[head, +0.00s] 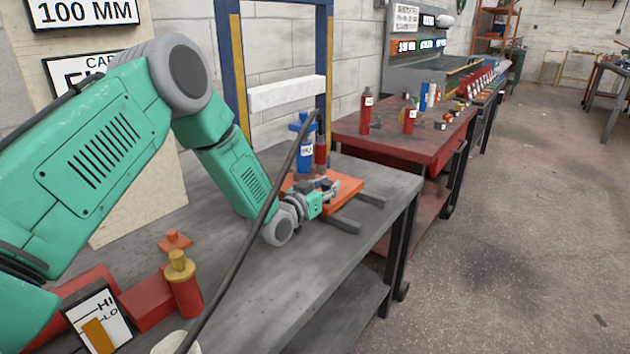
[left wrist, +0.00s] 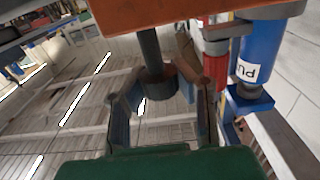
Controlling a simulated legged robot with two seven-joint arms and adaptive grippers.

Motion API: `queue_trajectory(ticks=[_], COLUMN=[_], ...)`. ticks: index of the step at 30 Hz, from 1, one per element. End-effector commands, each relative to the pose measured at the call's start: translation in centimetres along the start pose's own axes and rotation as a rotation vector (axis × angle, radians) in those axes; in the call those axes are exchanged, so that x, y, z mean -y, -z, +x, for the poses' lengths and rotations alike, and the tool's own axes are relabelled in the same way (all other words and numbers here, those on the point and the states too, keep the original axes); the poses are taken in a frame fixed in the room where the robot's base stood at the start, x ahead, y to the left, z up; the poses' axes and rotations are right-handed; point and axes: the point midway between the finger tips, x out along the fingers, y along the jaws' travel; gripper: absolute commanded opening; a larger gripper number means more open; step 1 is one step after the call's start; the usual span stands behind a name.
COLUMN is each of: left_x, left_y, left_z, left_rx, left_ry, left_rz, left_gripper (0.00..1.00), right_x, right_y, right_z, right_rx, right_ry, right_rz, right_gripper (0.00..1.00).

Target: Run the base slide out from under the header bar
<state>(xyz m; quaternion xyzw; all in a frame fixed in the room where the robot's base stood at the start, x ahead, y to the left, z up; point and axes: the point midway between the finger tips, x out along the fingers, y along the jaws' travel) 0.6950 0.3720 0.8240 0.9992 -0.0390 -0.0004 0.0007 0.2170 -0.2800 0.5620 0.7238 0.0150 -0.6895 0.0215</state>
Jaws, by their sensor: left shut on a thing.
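The base slide is an orange plate (head: 346,187) at the far part of the grey bench. A blue labelled cylinder (head: 305,150) and a red cylinder (head: 321,152) stand upright over it. The white header bar (head: 286,93) spans the blue and yellow uprights behind and above them. My left gripper (head: 328,194) is at the slide's near edge. In the left wrist view, its fingers (left wrist: 163,100) are around a dark handle post (left wrist: 151,52) with a wider end, which joins the orange slide (left wrist: 150,14). The wrist partly hides the slide's near side. My right gripper is not in view.
Two grey rails (head: 343,223) stick out from the slide toward the bench's right edge. A red bench (head: 400,143) with bottles stands beyond. A red and yellow part (head: 184,285) and a HI/LO card (head: 95,320) are at near left.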

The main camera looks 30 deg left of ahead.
Motion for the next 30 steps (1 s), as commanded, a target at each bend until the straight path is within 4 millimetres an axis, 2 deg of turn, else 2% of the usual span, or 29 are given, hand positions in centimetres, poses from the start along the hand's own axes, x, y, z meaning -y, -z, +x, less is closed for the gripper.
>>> queue_trajectory(ticks=[1,6,15,21,30], left_x=[-1.3,-4.3,-8.6,-10.1,-10.8], left_y=[0.0,0.0,-0.1,0.0,0.0], left_z=[0.0,-0.1,-0.1,-0.1,-0.1], left_rx=[0.003,0.002,0.002,0.001,-0.001], left_ry=[-0.007,-0.006,-0.004,-0.003,-0.001], left_rz=[-0.002,-0.002,-0.003,-0.003,-0.003], left_gripper=[0.00,0.00,0.00,0.00,0.00], right_x=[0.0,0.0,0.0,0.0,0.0], right_y=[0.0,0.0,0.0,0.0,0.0], right_z=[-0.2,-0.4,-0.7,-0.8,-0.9], right_rx=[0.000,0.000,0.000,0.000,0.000], right_ry=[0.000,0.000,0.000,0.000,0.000], right_rz=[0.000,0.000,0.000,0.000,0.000], right_gripper=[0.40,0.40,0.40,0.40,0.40])
